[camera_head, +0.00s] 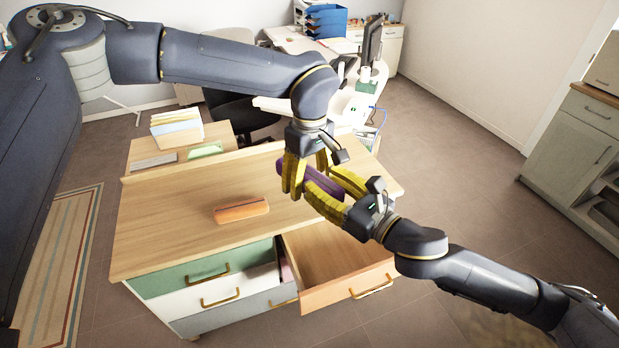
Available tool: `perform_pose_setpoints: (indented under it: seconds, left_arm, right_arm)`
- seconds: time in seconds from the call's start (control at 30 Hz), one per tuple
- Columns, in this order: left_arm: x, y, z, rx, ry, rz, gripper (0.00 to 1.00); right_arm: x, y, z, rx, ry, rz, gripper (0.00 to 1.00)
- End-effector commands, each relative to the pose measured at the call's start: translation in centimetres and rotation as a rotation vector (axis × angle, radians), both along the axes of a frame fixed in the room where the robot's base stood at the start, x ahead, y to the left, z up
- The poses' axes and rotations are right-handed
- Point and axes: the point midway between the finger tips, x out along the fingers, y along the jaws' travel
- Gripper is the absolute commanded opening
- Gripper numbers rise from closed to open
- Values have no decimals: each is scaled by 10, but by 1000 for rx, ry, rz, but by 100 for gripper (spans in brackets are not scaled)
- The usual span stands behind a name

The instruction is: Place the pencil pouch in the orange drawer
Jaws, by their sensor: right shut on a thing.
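A purple pouch (325,182), which looks like the pencil pouch, is held in the air above the right part of the wooden desk top. My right gripper (322,180) is shut on it, its yellow fingers on either side. My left gripper (307,178) points down at the pouch's far left end, with its fingers spread apart. Overlapping fingers hide part of the pouch, and I cannot tell whether the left fingers touch it. The orange drawer (346,290) is pulled out at the desk's front right, below the grippers. Its visible wooden inside is empty.
An orange case (241,210) lies on the desk top (175,215). Green (195,275) and white (222,296) drawers are left of the orange one. A file holder (177,129) stands behind. A white desk with a monitor (371,42) is farther back.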

Motion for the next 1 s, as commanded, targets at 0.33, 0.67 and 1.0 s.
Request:
perform_pose_setpoints:
  seconds: [0.33,0.67,1.0]
  left_arm:
    - [0,0,0,0,0,0,31]
    - [0,0,0,-1,-1,0,8]
    - [0,0,0,0,0,0,8]
  right_arm:
    - [0,0,1,1,-1,1,13]
    - [0,0,0,1,0,1,69]
    - [0,0,-4,-1,10,1,74]
